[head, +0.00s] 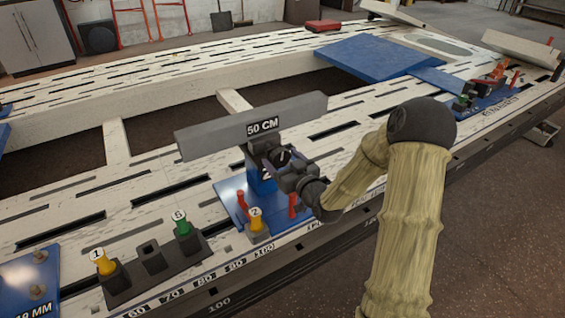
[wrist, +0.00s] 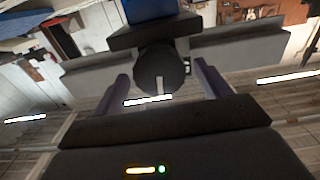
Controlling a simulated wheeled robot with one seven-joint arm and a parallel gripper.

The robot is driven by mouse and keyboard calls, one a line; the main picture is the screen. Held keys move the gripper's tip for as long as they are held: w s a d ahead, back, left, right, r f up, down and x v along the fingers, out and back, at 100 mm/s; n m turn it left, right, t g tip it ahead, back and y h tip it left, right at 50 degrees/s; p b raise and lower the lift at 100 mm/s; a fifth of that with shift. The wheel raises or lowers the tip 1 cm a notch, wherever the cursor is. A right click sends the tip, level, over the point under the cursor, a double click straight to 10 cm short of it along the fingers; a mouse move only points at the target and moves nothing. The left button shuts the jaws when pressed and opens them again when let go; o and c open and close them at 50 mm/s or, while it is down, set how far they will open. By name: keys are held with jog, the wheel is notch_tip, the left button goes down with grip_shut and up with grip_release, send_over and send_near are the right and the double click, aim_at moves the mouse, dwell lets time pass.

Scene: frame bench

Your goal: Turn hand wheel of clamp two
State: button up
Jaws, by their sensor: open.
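Clamp two is the blue clamp (head: 262,182) on a blue plate (head: 230,197), with a grey bar labelled "50 CM" (head: 215,134) across its top. Its dark round hand wheel (wrist: 160,70), with a pale mark, is in the middle of the wrist view. In the head view my gripper partly hides it. My gripper (head: 284,167) is open at the wheel. In the wrist view my gripper's two fingers (wrist: 163,82) lie to the left and right of the wheel. I cannot tell whether they touch it.
Two red pins (head: 292,204) and a yellow knob marked 2 (head: 255,218) stand close below my gripper. A dark holder (head: 152,262) with a yellow and a green knob is at the lower left. The slotted white bench (head: 62,222) has dark open gaps behind the clamp.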

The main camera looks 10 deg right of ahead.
jog(key=shift+w+a, duration=0.1)
jog(key=shift+w, duration=0.1)
jog(key=shift+c, duration=0.5)
jog(key=c, duration=0.9)
